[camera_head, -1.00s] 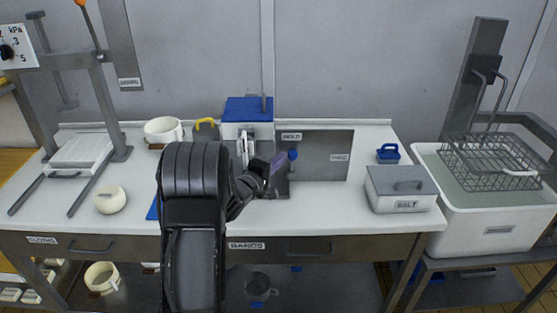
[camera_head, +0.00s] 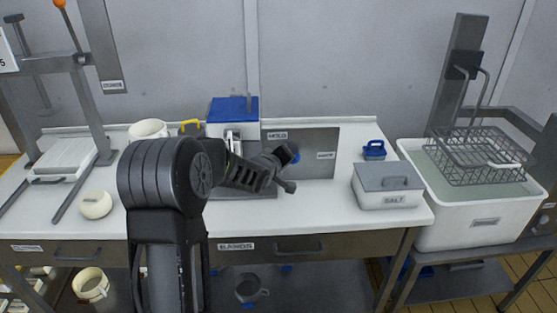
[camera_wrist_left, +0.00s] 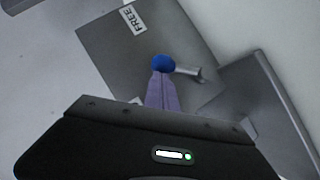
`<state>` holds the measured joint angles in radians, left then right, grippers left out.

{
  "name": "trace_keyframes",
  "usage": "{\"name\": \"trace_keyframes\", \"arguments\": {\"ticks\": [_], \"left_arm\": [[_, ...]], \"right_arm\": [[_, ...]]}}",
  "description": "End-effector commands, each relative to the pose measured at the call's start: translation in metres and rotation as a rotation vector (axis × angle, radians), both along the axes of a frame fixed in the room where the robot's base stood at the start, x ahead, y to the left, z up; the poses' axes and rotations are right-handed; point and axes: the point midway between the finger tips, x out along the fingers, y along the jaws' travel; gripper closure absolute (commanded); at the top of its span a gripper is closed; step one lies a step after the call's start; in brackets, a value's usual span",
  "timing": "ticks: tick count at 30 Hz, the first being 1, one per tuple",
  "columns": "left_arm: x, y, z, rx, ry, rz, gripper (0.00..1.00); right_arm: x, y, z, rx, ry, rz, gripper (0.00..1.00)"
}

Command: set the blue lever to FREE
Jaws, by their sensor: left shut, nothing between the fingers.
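The blue lever's round knob (camera_head: 296,157) shows in part behind my left gripper, in front of a grey upright panel (camera_head: 313,140). The panel carries a HOLD label (camera_head: 277,135) at its upper left and a FREE label (camera_head: 325,155) toward its right. In the left wrist view the blue knob (camera_wrist_left: 163,62) sits on a short grey shaft (camera_wrist_left: 188,72), with the FREE label (camera_wrist_left: 133,19) farther off. My left gripper (camera_wrist_left: 161,76) is shut and empty, its purple fingertips at the knob's near side; contact is unclear. My right gripper is out of view.
A blue-topped white box (camera_head: 233,108) stands left of the panel. A grey-lidded SALT box (camera_head: 388,186) and a small blue-handled item (camera_head: 374,149) stand to its right. A wire basket (camera_head: 480,157) sits over a white tub (camera_head: 470,222). Bare worktop lies before the SALT box.

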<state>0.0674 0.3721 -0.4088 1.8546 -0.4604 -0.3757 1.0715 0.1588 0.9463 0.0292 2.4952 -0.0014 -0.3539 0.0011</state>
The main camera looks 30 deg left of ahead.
Motion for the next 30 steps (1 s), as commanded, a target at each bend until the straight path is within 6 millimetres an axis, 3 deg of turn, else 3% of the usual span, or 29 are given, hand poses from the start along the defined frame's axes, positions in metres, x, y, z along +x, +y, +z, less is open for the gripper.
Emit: {"name": "trace_keyframes", "arguments": {"ticks": [13, 30], "left_arm": [[0.019, -0.026, -0.011, 0.306, 0.227, -0.005, 1.0], [0.022, -0.029, -0.022, 0.303, 0.229, 0.0, 1.0]], "right_arm": [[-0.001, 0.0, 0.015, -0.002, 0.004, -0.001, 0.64], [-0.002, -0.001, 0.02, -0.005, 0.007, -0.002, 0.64]]}}
